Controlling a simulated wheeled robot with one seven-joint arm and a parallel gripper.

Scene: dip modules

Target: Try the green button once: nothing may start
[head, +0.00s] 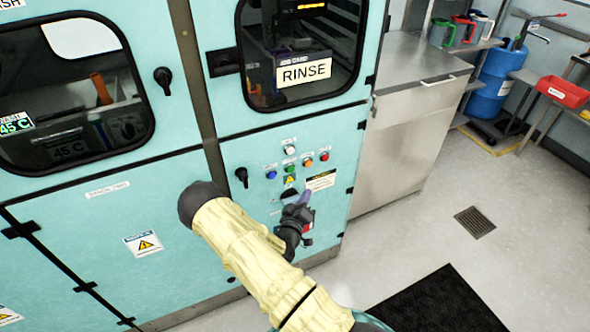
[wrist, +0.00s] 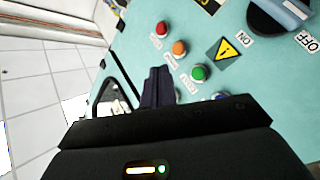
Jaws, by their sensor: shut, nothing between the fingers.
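The green button (head: 289,168) is on the turquoise machine's lower right panel, between a blue button (head: 271,175) and an orange button (head: 307,162). In the wrist view the green button (wrist: 199,72) shows clear, to the right of my fingertips. My gripper (head: 303,198) is in front of the panel, below the button row in the head view. Its dark fingers (wrist: 157,85) are together and empty. They appear apart from the green button. Whether they touch anything behind them cannot be told.
A red button (head: 324,157) and a white button (head: 291,150) are close by. A yellow warning triangle (wrist: 226,49) is beside the green button. A rotary switch marked ON and OFF (wrist: 270,18) is at the wrist view's upper right. The floor (head: 420,230) at right is mostly clear.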

